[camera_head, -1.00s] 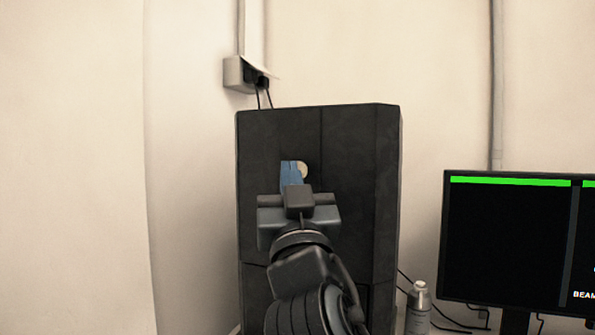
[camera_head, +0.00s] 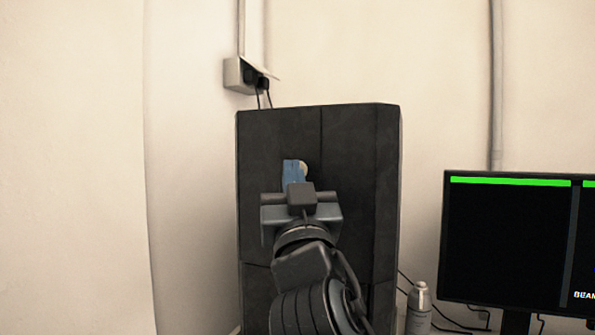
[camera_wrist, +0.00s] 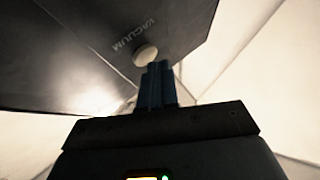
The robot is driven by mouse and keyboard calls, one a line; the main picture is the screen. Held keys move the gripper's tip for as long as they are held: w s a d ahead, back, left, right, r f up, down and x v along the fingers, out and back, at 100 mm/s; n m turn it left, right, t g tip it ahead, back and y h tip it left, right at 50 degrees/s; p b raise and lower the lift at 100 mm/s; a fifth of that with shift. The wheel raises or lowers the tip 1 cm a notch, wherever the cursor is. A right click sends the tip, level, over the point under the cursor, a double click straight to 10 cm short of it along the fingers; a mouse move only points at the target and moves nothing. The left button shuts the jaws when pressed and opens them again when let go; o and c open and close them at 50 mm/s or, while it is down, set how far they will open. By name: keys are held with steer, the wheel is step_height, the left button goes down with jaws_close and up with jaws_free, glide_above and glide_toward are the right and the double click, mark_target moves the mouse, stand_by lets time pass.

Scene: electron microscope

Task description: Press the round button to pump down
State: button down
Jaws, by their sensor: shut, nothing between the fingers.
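The round button (camera_head: 304,168) is a pale cream disc on the front of the dark microscope cabinet (camera_head: 357,160). My gripper (camera_head: 294,163) is shut and empty, its blue fingers overlapping the left part of the button in the head view. In the wrist view the button (camera_wrist: 146,55) sits just past the tips of my gripper (camera_wrist: 157,64), a little to their left, beside the printed word VACUUM. The fingertips are very near the button; I cannot tell whether they touch it.
A monitor (camera_head: 510,240) with a green bar stands at the right. A grey bottle (camera_head: 419,308) stands between it and the cabinet. A wall socket box (camera_head: 240,75) with cables is above the cabinet. Bare wall lies to the left.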

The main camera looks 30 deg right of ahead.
steer(key=shift+w+d, duration=0.25)
steer(key=shift+d, duration=0.1)
stand_by(0.4)
steer(key=shift+s+a, duration=0.1)
steer(key=shift+a, duration=0.05)
steer(key=shift+s+a+b, duration=0.4)
steer(key=shift+a+b, duration=0.05)
steer(key=shift+a, duration=0.05)
stand_by(0.3)
steer(key=shift+s+a+b, duration=0.4)
steer(key=shift+s+a, duration=0.35)
steer(key=shift+a, duration=0.3)
steer(key=shift+s+a+b, duration=0.4)
steer(key=shift+s+a, duration=0.3)
steer(key=shift+a, duration=0.3)
